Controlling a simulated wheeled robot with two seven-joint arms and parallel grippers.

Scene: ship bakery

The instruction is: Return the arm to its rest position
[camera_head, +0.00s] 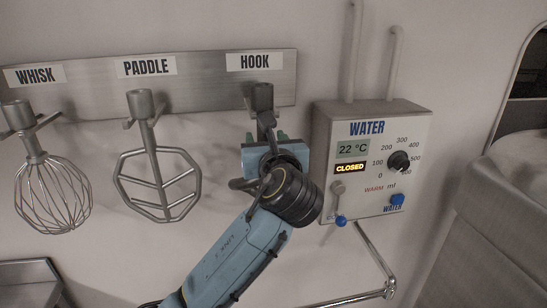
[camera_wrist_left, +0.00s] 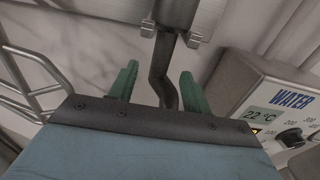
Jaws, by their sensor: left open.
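My left arm reaches up from the bottom of the head view to the dough hook (camera_head: 263,100), which hangs below the HOOK label on the metal wall rack (camera_head: 200,85). My left gripper (camera_head: 266,137) is at the hook's upper shaft, and the wrist hides most of the hook's lower part. In the left wrist view the two green fingers of the gripper (camera_wrist_left: 158,88) stand apart, with the hook's bent shaft (camera_wrist_left: 165,75) between them. Both fingers show a gap to the shaft. My right gripper is in neither view.
The paddle (camera_head: 157,185) and the whisk (camera_head: 52,190) hang to the left on the same rack. A water dispenser (camera_head: 375,200) is fixed to the wall close on the right, with a bent pipe (camera_head: 375,250) below it. A grey padded shape (camera_head: 500,220) fills the far right.

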